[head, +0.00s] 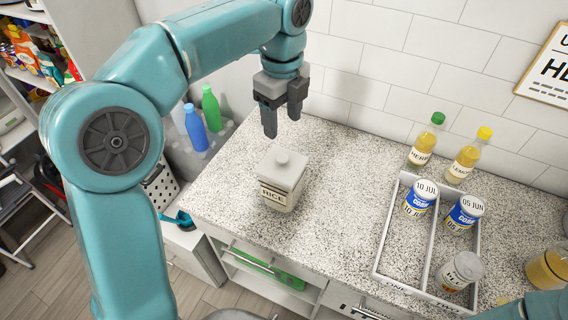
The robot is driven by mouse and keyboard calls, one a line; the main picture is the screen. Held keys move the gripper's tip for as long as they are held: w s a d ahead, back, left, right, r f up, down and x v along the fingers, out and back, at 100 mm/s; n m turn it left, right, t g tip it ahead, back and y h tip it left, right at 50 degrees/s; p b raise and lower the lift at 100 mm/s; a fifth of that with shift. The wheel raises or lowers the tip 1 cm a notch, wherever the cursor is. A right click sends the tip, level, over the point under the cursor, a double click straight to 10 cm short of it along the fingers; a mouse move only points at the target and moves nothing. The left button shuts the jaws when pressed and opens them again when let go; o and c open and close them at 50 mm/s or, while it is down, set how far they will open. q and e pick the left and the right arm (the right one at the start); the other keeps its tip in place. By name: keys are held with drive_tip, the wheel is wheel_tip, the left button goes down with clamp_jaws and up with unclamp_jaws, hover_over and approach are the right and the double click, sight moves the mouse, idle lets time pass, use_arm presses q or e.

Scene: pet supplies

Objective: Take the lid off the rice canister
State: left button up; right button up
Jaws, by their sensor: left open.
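The rice canister (279,196) is a squarish cream container with a RICE label, standing upright on the speckled counter. Its pale lid (283,161), with a round knob on top, sits on the canister. My left gripper (282,123) points down above and slightly behind the lid in the picture. Its two dark fingers are apart, with nothing between them, and it does not appear to touch the lid. Only a bit of my right arm shows at the lower right edge; its gripper is out of view.
A white divided tray (427,254) on the right of the counter (333,194) holds two blue-labelled cans and another lidded container (460,270). Two yellow bottles (423,147) stand behind it. Green and blue bottles (195,128) are at the left. Counter between canister and tray is clear.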

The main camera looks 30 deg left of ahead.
use_arm(q)
hover_over(282, 156)
wheel_tip(282, 156, down, 5)
drive_tip(key=shift+s, duration=0.1)
drive_tip(key=shift+s+d+f, duration=0.1)
drive_tip(key=shift+f, duration=0.35)
drive_tip(key=f, duration=0.5)
drive_tip(key=shift+w+p, duration=0.2)
drive_tip(key=shift+p, duration=0.2)
drive_tip(key=shift+s+r, duration=0.15)
drive_tip(key=shift+c, duration=0.6)
clamp_jaws()
